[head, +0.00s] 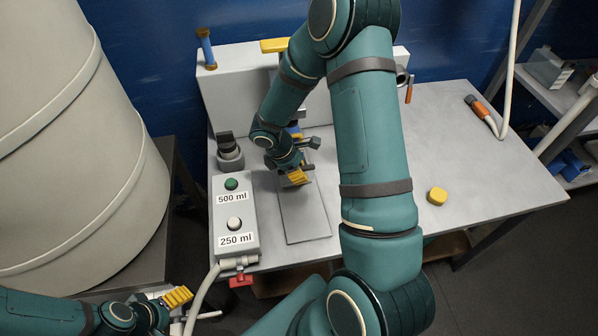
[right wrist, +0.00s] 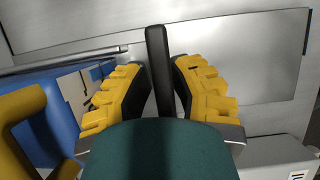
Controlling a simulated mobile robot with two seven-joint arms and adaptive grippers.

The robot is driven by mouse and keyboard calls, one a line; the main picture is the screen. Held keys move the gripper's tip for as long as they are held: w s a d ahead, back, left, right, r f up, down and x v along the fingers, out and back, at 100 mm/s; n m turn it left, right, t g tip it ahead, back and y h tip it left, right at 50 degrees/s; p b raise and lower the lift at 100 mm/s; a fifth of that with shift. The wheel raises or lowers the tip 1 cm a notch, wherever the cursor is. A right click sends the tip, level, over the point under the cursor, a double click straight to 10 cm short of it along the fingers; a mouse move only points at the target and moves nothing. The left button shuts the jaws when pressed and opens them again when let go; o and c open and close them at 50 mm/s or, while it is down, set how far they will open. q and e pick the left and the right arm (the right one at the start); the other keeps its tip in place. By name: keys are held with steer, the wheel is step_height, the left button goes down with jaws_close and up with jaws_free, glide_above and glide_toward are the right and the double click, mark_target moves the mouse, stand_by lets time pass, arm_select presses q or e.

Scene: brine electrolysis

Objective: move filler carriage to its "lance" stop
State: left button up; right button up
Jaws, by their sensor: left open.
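The filler carriage is not clear in the head view, because my right arm hides much of it. A small blue part with yellow (head: 294,129), perhaps on the carriage, and a dark handle (head: 313,142) show by the right wrist. My right gripper (head: 296,176) is low over the grey plate (head: 305,222). In the right wrist view a black bar (right wrist: 158,60) stands between its yellow fingers (right wrist: 158,85); whether they press it I cannot tell. A blue block (right wrist: 45,130) and yellow loop (right wrist: 22,105) are at left. My left gripper (head: 178,299) is open and empty, off the table.
A control box (head: 236,215) has a green "500 ml" button and a white "250 ml" button. A red tap (head: 241,281) is below it. A large tank (head: 75,150) fills the left.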

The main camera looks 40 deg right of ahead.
steer(key=v, duration=1.2)
steer(key=shift+a, duration=0.1)
stand_by(0.4)
